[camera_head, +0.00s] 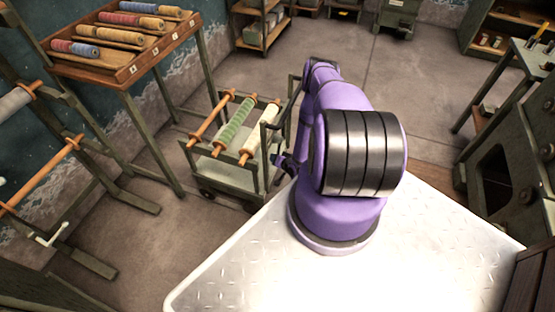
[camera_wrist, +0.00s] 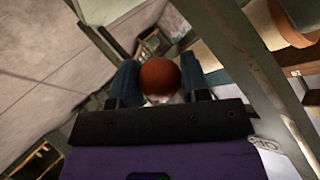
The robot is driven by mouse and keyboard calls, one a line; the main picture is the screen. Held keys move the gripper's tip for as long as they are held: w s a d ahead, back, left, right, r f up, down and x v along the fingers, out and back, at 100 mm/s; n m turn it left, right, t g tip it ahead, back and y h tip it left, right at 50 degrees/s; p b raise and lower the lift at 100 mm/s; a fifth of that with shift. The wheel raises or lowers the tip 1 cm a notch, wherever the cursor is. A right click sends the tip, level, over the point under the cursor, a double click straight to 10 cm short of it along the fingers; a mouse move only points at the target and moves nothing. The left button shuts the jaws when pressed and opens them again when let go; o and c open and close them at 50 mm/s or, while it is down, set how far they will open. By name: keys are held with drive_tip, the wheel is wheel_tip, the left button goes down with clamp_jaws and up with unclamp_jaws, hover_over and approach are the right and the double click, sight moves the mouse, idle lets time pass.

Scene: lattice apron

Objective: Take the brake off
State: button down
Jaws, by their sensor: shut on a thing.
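A reddish-brown round knob (camera_wrist: 160,76) sits between the two blue fingers of my gripper (camera_wrist: 160,88) in the wrist view. The fingers are shut on it from both sides. A pale piece shows just below the knob; most of whatever carries the knob is hidden by my gripper. In the head view, my gripper (camera_head: 284,161) is at the right side of a green wheeled cart (camera_head: 232,173); the knob cannot be made out there.
The cart carries rollers, one wound with green cloth (camera_head: 234,124). A dark green machine (camera_head: 500,175) stands at right. Open floor (camera_head: 380,65) lies behind my arm.

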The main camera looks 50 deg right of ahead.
drive_tip(key=c, duration=0.7)
unclamp_jaws()
drive_tip(key=shift+s+a, duration=0.1)
drive_tip(key=shift+s, duration=0.05)
drive_tip(key=shift+o, duration=0.4)
